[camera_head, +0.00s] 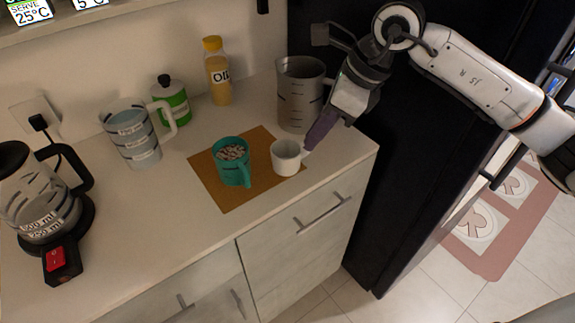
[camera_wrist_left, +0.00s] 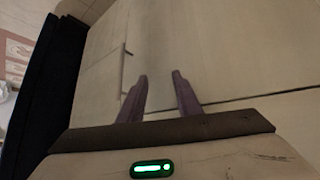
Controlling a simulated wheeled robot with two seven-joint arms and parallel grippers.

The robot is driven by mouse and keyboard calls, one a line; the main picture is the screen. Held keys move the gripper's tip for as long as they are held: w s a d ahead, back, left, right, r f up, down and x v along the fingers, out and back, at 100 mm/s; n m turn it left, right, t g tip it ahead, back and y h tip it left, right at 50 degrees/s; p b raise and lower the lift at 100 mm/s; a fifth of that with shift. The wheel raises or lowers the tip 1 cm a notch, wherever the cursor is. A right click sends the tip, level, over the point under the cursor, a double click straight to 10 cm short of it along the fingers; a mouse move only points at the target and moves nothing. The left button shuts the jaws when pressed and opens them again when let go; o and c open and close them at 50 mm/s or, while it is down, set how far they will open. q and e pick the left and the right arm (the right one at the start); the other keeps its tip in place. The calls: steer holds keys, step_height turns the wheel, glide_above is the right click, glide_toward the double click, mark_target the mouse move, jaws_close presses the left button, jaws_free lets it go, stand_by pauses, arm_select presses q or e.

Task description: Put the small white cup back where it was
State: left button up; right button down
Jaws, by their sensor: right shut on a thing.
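The small white cup (camera_head: 286,157) is upright at the right edge of the brown mat (camera_head: 228,198) on the counter. My right gripper (camera_head: 308,147) reaches down from the upper right and is shut on the cup's right side, where the handle would be; its fingertips partly hide that spot. A teal mug (camera_head: 233,163) with small pieces in it stands on the mat, left of the cup. My left gripper shows only in the left wrist view (camera_wrist_left: 160,97). Its two fingers are apart with nothing between them, in front of pale cabinet fronts.
A grey measuring jug (camera_head: 297,97) stands close behind the cup. An oil bottle (camera_head: 217,75), a green-labelled jar (camera_head: 171,102), a clear jug (camera_head: 133,135) and a coffee pot (camera_head: 42,200) stand farther left. The counter's front edge is near the mat.

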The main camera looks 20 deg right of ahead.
steer(key=w+d+r+m+t+h, duration=0.2)
steer(key=w+m+h, duration=0.15)
steer(key=m, duration=0.45)
steer(key=shift+m+y, duration=0.3)
steer(key=shift+y, duration=0.05)
steer(key=shift+w+f+p, duration=0.2)
steer(key=shift+f+p, duration=0.15)
steer(key=shift+f, duration=4.95)
steer(key=c, duration=1.8)
jaws_free()
steer(key=shift+c, duration=0.2)
